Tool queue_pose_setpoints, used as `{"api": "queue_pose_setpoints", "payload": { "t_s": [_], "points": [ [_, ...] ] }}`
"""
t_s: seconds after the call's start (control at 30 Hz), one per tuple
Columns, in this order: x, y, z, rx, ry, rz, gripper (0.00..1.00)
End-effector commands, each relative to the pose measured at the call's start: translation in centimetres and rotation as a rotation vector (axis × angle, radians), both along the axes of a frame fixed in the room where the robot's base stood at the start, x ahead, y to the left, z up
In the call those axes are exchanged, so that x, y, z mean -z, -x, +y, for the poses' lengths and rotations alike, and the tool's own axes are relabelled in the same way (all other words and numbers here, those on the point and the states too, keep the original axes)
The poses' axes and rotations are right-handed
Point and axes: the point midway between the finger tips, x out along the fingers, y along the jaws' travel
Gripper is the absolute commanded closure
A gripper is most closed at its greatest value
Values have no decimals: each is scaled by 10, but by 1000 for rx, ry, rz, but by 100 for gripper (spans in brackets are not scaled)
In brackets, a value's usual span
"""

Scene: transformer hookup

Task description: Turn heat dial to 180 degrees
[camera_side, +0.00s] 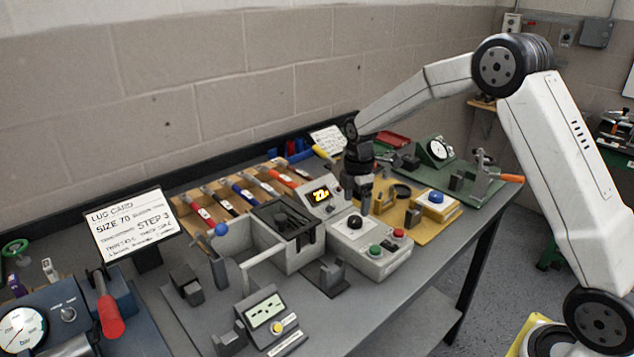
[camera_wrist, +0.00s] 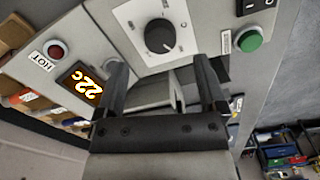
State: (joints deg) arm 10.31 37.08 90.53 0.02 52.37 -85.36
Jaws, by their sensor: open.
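The heat dial is a round black knob (camera_wrist: 160,35) on a white scale plate (camera_wrist: 186,38) in the wrist view. Its scale marks are too small to read. In the side view the dial (camera_side: 355,221) sits on top of a light grey control box (camera_side: 345,240). A display (camera_side: 320,195) behind it shows 22; in the wrist view the display (camera_wrist: 82,83) reads 22C. My gripper (camera_wrist: 160,75) is open and empty, with its two black fingers apart and the dial beyond their tips. In the side view my gripper (camera_side: 367,205) hangs just above and behind the dial, apart from it.
A red lamp (camera_wrist: 55,50) marked HOT is near the display. A dark-topped grey box (camera_side: 285,222) stands to the left, and a yellow plate with a blue button (camera_side: 436,197) to the right.

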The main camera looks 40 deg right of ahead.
Motion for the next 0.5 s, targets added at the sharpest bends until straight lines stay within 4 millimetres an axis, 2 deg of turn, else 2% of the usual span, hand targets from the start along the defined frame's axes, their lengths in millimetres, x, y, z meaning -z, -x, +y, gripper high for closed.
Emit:
{"api": "queue_pose_setpoints", "payload": {
  "t_s": [0.2,0.5],
  "points": [
    [29,1,0,0,-1,3,10],
    [47,0,0,0,-1,-1,10]
  ]
}}
